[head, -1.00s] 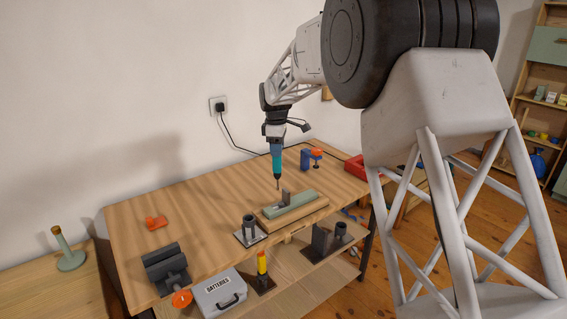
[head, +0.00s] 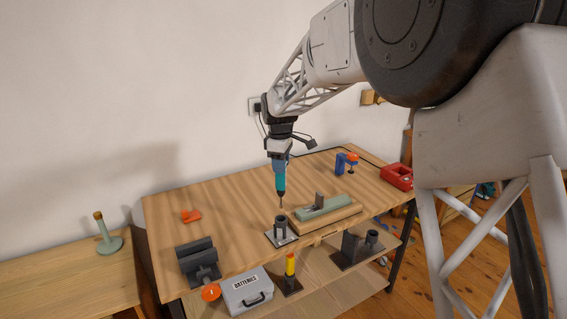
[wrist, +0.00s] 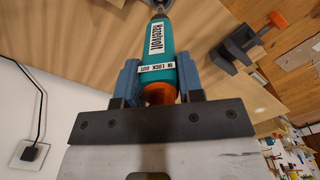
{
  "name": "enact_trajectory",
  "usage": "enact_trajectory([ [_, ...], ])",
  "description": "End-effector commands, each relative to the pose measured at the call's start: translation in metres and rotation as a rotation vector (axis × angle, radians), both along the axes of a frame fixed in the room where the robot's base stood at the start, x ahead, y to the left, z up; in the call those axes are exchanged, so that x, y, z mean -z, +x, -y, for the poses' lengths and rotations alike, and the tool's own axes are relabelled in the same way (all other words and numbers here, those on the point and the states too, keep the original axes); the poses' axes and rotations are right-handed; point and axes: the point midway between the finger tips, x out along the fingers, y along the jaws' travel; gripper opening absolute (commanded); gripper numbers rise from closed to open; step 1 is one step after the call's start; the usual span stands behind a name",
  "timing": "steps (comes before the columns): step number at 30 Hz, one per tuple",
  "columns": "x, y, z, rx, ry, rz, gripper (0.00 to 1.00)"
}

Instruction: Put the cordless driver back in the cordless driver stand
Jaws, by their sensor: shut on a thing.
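The cordless driver (head: 280,178) is teal and dark, with an orange end, and hangs upright, bit down. My gripper (head: 279,159) is shut on its upper part. In the wrist view the blue-grey fingers of my gripper (wrist: 158,82) clasp both sides of the driver (wrist: 152,42). A dark tube on a flat plate, seemingly the cordless driver stand (head: 281,228), stands at the table's front edge. In the head view the bit tip appears just above the tube's mouth, apart from it; exact depth alignment is hard to tell. The tube's inside is hidden.
A green-topped wooden block (head: 325,211) lies right of the stand. A grey vise (head: 198,262) is left. Another dark holder (head: 357,248), a yellow-handled tool (head: 290,265) and a batteries case (head: 246,291) sit lower in front. The table's back left is mostly clear.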

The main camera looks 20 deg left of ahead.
Motion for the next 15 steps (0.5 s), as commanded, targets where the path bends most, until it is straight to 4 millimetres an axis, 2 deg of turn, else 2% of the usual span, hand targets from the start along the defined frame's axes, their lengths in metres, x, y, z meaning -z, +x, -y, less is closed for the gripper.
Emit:
enact_trajectory([
  [6,-0.0006,0.0002,0.0002,0.000,0.000,0.001,0.07],
  [15,0.0087,0.0003,0.0002,0.000,0.000,0.000,0.07],
])
